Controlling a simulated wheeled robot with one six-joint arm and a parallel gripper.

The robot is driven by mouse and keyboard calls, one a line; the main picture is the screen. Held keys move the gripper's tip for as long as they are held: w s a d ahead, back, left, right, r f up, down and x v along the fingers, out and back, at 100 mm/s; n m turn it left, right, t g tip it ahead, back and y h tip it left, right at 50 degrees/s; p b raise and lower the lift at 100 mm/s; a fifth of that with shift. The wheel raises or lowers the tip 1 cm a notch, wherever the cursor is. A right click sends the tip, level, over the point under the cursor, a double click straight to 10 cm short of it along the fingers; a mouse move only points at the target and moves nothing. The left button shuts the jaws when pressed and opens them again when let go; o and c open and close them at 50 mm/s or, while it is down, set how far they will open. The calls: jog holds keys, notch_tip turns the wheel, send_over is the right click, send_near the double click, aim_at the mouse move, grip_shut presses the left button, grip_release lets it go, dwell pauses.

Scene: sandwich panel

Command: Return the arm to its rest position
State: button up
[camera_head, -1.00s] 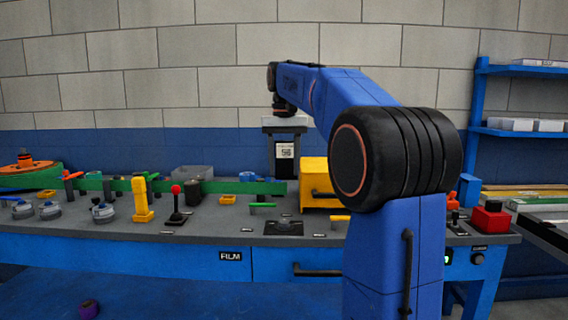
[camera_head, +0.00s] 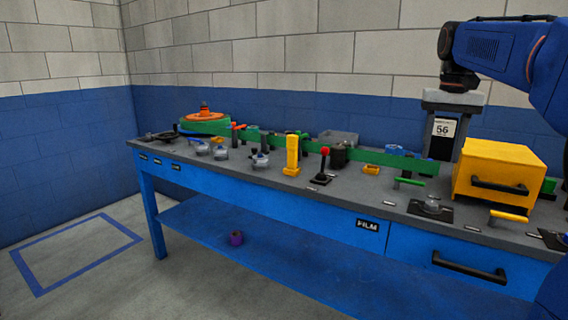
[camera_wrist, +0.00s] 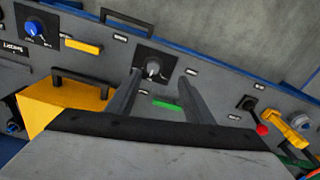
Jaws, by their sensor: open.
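My blue arm (camera_head: 505,55) reaches in from the right edge of the head view, its upper part raised above the workbench. Its wrist points down, and my gripper (camera_head: 445,155) hangs near the yellow box, in front of the blue wall band. In the wrist view my gripper (camera_wrist: 160,76) shows two dark fingers spread apart with nothing held between them. A black plate with a knob (camera_wrist: 153,68) and a green handle (camera_wrist: 169,104) appear between and beyond the fingers. The rest of my arm is cut off by the frame.
The grey workbench (camera_head: 375,210) carries a yellow box (camera_head: 495,170) close by my gripper, a yellow post (camera_head: 292,155), a red-knobbed lever (camera_head: 323,165) and several small parts. Floor (camera_head: 85,250) at left is clear.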

jog(key=s+a+f+n+t, duration=0.1)
jog(key=s+a+f, duration=0.3)
jog(key=s+f, duration=0.5)
jog(key=s+a+f+n+t, duration=0.1)
jog(key=s+a+f, duration=0.3)
jog(key=s+f, duration=0.5)
jog(key=s+a+f+n+t, duration=0.2)
jog(key=s+a+f, duration=0.3)
jog(key=s+f, duration=0.4)
jog(key=shift+s+f+n, duration=0.2)
jog(key=shift+f+n, duration=0.1)
jog(key=shift+f, duration=0.1)
